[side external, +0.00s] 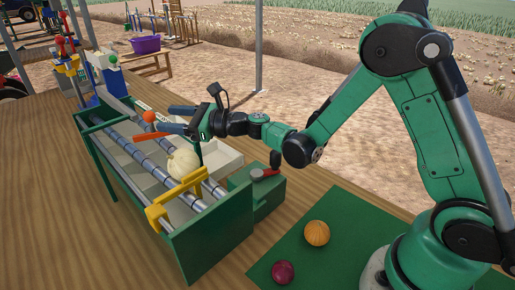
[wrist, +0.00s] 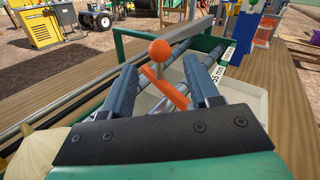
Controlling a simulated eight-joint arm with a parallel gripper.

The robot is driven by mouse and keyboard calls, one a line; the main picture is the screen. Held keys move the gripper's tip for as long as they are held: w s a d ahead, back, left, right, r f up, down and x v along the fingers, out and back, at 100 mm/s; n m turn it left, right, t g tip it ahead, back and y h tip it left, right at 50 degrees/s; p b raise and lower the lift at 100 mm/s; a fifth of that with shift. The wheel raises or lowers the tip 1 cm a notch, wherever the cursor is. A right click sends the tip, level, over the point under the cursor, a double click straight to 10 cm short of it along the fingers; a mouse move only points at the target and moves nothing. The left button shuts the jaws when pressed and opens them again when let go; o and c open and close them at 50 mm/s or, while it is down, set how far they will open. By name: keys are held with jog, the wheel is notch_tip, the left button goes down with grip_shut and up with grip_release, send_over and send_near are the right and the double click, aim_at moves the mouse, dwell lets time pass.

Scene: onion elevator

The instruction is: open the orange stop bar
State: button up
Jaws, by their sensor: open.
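The orange stop bar (side external: 150,136) is a flat bar with a round orange knob (side external: 149,117) above it, over the rollers of the green-framed elevator (side external: 210,229). In the wrist view the bar (wrist: 167,90) lies slantwise and its knob (wrist: 161,48) stands up, both seen between my fingers. My gripper (side external: 168,118) is open and empty, its two dark fingers reaching toward the knob from the right. The wrist view shows the open gripper (wrist: 160,68) with a wide gap. I cannot tell whether either finger touches the bar.
A pale onion (side external: 183,163) sits on the rollers just below my gripper. A yellow bracket (side external: 180,199) spans the near end. A green box with a red lever (side external: 264,172) stands beside the frame. An orange onion (side external: 316,233) and a red onion (side external: 283,272) lie on a green mat (side external: 345,262).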

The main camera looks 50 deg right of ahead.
jog(key=shift+r, duration=0.35)
jog(key=c, duration=0.4)
jog(key=shift+r, duration=0.7)
jog(key=shift+c, duration=1.4)
jog(key=r, duration=1.2)
jog(key=shift+s+a+r, duration=0.15)
jog(key=shift+a+r, duration=0.1)
jog(key=shift+a, duration=0.15)
grip_shut()
jog(key=s+a+f+n+g+h, duration=0.75)
jog(key=a+f+n+g, duration=0.4)
jog(key=n, duration=0.45)
notch_tip(320, 180, up, 12)
jog(key=s+a+n+t+h, duration=0.1)
jog(key=s+n+t+h, duration=0.25)
jog(key=t+h, duration=0.75)
jog(key=g, duration=0.2)
send_near(148, 119)
jog(key=shift+n+t, duration=0.25)
jog(key=shift+n, duration=0.1)
jog(key=x, duration=0.7)
jog(key=shift+w+d+f, duration=0.1)
jog(key=shift+d+f, duration=0.05)
jog(key=shift+f, duration=0.05)
